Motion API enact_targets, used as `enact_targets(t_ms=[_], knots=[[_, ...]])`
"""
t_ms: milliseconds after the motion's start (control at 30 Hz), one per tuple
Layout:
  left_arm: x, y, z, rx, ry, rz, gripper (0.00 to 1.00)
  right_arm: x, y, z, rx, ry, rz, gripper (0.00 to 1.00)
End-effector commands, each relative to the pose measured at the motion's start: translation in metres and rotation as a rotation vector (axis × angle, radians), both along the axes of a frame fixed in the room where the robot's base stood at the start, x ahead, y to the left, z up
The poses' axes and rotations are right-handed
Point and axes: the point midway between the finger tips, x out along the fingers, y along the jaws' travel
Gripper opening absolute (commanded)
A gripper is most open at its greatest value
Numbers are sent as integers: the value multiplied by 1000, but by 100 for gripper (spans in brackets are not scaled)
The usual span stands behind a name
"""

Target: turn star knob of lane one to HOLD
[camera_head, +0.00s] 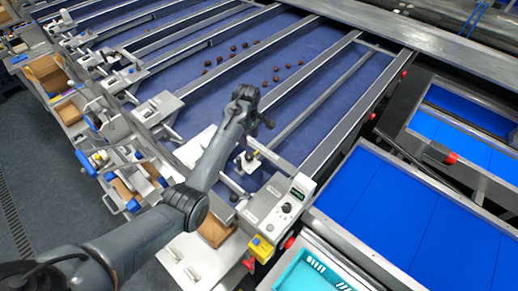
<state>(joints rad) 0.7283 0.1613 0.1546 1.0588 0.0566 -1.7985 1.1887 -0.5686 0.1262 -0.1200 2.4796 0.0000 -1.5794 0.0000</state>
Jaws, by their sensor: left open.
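My left arm reaches in from the lower left, and its dark gripper (265,121) hangs over the blue belt near the end of the closest lane. It is small and partly hidden by my wrist; the fingers look apart, with nothing seen between them. A grey control box (277,207) stands at the lane's near end, below and right of the gripper. It carries a dark round knob (287,208); I cannot read its setting or confirm it is the star knob. A small bracket with dark and pale parts (248,161) sits just below the gripper. My right gripper is not in view.
Several dates (268,80) lie on the blue belt beyond the gripper. A yellow switch box (261,248) is below the control box. A teal crate (315,272) is at the bottom. Metal lane rails (345,108) flank the belt. Blue panels (400,215) lie at right.

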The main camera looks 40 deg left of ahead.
Motion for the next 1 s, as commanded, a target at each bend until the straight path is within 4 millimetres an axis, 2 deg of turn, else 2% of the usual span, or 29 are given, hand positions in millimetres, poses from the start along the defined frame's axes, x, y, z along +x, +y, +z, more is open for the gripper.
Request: enact_targets(t_ms=[167, 400, 700, 1000], knots=[[1, 0, -12, -5, 7, 14, 53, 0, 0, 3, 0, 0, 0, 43], [1, 0, -49, -5, 8, 12, 53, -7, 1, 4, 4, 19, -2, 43], [2, 0, -91, -4, 3, 11, 53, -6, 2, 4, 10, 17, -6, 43], [2, 0, -105, -3, 2, 11, 53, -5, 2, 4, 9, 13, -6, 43]])
